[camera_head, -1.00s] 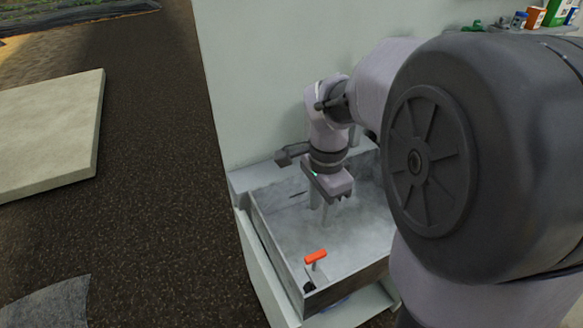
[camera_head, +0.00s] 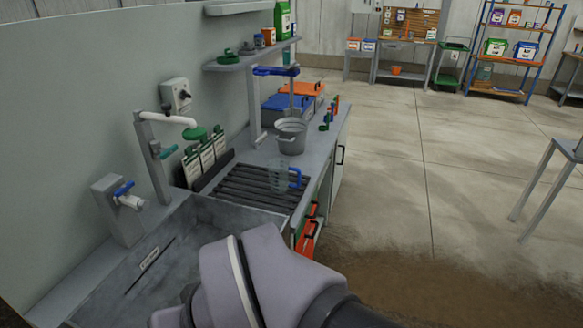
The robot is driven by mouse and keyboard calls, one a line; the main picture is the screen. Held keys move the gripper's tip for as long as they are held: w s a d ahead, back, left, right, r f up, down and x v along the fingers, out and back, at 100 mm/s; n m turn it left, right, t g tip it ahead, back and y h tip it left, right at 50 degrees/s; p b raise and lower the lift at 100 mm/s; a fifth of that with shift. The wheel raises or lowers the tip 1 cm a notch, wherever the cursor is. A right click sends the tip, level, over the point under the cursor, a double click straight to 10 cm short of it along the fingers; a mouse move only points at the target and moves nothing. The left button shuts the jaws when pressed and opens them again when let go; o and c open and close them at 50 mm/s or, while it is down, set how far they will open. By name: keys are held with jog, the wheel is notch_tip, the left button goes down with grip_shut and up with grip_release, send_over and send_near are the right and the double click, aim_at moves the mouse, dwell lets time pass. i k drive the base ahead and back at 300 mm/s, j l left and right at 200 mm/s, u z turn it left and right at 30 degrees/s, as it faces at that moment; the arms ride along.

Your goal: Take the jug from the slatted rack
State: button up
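The jug (camera_head: 277,178) is clear, with a blue handle on its right side. It stands on the dark slatted rack (camera_head: 240,190), near the rack's far right end. The rack lies on the counter just beyond the sink. My arm's links cross the bottom of the view over the sink's near right part. My gripper is out of view, so its fingers cannot be seen.
The sink basin (camera_head: 130,285) is at the lower left. A tap (camera_head: 155,150) with a white spout rises behind it. A grey bucket (camera_head: 291,138) stands beyond the rack, next to a blue-topped post. White-and-green packs (camera_head: 205,160) stand left of the rack. Open floor lies right.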

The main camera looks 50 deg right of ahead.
aim_at(285, 177)
jog(key=z, duration=1.4)
jog(key=i+l+u, duration=0.45)
jog(key=i, duration=0.3)
jog(key=i+l+u, duration=0.4)
jog(key=i+l, duration=0.2)
